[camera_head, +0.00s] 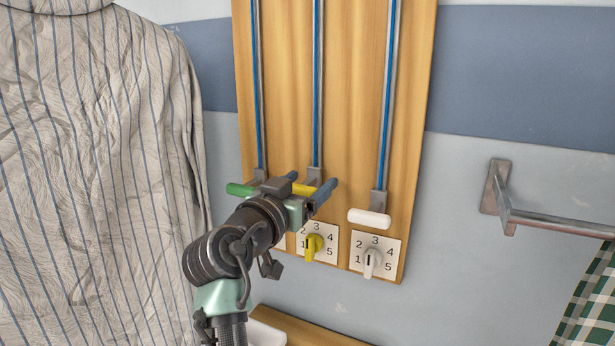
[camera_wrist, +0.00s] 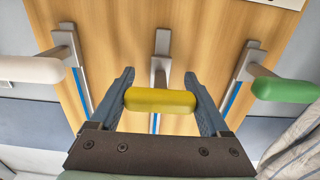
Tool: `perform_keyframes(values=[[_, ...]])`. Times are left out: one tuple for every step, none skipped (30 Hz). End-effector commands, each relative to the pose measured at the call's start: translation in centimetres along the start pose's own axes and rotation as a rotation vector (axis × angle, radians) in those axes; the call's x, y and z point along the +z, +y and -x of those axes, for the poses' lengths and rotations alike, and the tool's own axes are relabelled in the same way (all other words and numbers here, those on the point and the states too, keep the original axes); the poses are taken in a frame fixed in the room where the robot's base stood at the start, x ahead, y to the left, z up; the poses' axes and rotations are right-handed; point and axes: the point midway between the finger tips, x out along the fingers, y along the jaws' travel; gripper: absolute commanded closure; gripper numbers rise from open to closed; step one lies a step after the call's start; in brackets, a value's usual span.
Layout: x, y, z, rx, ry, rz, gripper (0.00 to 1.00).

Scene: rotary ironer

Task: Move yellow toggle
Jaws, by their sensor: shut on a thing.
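The yellow toggle (camera_head: 304,189) is a rounded bar on the middle of three vertical slider tracks on a wooden board. In the wrist view the yellow toggle (camera_wrist: 160,100) lies crosswise between my two blue-grey fingers, one at each end. My gripper (camera_head: 310,184) is shut on it, near the bottom of the middle track. My gripper also shows in the wrist view (camera_wrist: 159,82). In the head view my fingers hide part of the toggle. A yellow dial knob (camera_head: 313,245) on a numbered plate sits just below.
A green toggle (camera_head: 241,189) is left of my gripper and a white toggle (camera_head: 369,217) is right, both low on their tracks. A white dial knob (camera_head: 372,262) sits below. A striped shirt (camera_head: 95,150) hangs at left, a metal rail (camera_head: 550,222) at right.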

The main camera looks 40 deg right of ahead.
Motion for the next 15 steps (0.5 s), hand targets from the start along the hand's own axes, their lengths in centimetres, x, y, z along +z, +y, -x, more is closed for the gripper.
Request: perform_keyframes(values=[[2.0,0.0,0.0,0.002,-0.011,0.004,1.0],[2.3,0.0,0.0,0.002,-0.01,0.004,1.0],[2.6,0.0,0.0,0.002,-0.009,0.004,1.0],[2.7,0.0,0.0,0.002,-0.009,0.004,1.0],[2.8,0.0,0.0,0.002,-0.008,0.004,1.0],[2.9,0.0,0.0,0.002,-0.007,0.004,1.0],[3.0,0.0,0.0,0.002,-0.006,0.004,1.0],[3.0,0.0,0.0,0.002,-0.006,0.004,1.0],[3.1,0.0,0.0,0.002,-0.007,0.004,1.0],[3.1,0.0,0.0,0.002,-0.007,0.004,1.0],[3.1,0.0,0.0,0.002,-0.008,0.004,1.0],[3.1,0.0,0.0,0.002,-0.008,0.004,1.0],[3.1,0.0,0.0,0.002,-0.009,0.004,1.0],[3.1,0.0,0.0,0.002,-0.009,0.004,1.0],[3.2,0.0,0.0,0.003,-0.01,0.004,1.0]])
